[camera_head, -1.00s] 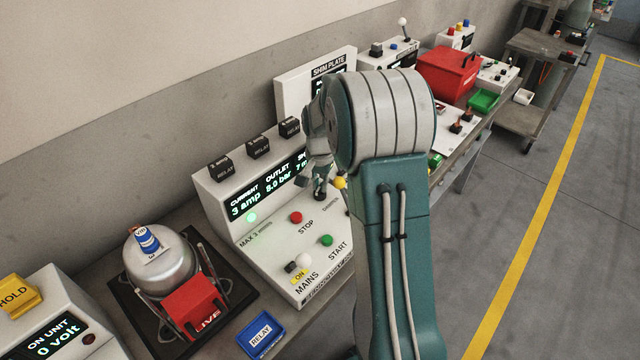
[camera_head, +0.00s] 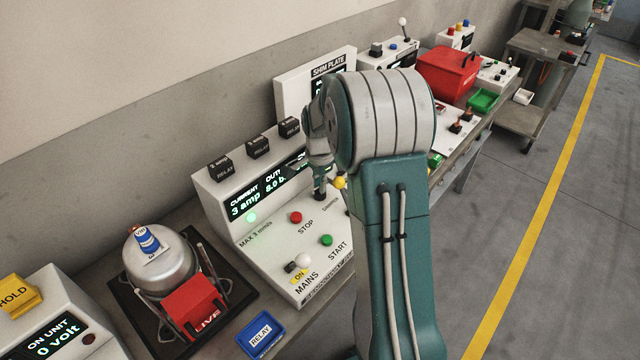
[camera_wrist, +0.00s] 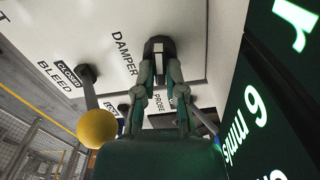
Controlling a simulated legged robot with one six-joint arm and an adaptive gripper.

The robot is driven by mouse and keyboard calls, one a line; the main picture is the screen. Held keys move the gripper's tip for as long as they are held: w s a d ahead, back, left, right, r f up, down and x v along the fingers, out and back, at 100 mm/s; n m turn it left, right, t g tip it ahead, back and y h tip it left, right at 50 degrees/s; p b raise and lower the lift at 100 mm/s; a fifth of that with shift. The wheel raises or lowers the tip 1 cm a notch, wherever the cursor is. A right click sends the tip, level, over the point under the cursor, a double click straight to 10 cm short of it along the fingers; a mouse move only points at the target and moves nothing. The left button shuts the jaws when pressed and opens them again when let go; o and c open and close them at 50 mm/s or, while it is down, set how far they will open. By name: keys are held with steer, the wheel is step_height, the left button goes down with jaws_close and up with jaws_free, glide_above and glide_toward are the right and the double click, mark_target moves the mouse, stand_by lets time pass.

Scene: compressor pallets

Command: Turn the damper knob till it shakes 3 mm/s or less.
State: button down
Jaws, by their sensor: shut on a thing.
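The black damper knob (camera_wrist: 155,46) stands on the white panel beside the word DAMPER in the wrist view. My gripper (camera_wrist: 160,70) is shut on it, one finger on each side. In the head view the knob (camera_head: 320,194) shows just under my gripper (camera_head: 319,180), partly hidden by it. The compressor display (camera_wrist: 258,110) appears to read 6 mm/s, turned on its side in the wrist view. In the head view my gripper covers that part of the display (camera_head: 250,198), leaving 3 amp and a partly hidden outlet figure. The panel is printed MAX 3 mm/s.
The bleed lever with a yellow ball (camera_wrist: 98,128) stands close beside my gripper, next to a CLOSED label. The red STOP button (camera_head: 295,217), green START button (camera_head: 327,240) and MAINS switch (camera_head: 302,261), marked ON, are on the same panel. Black relays (camera_head: 258,147) line its top.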

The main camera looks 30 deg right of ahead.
steer(key=c, duration=0.7)
jaws_free()
steer(key=shift+w, duration=0.1)
step_height(320, 180, up, 12)
steer(key=shift+a+f, duration=0.1)
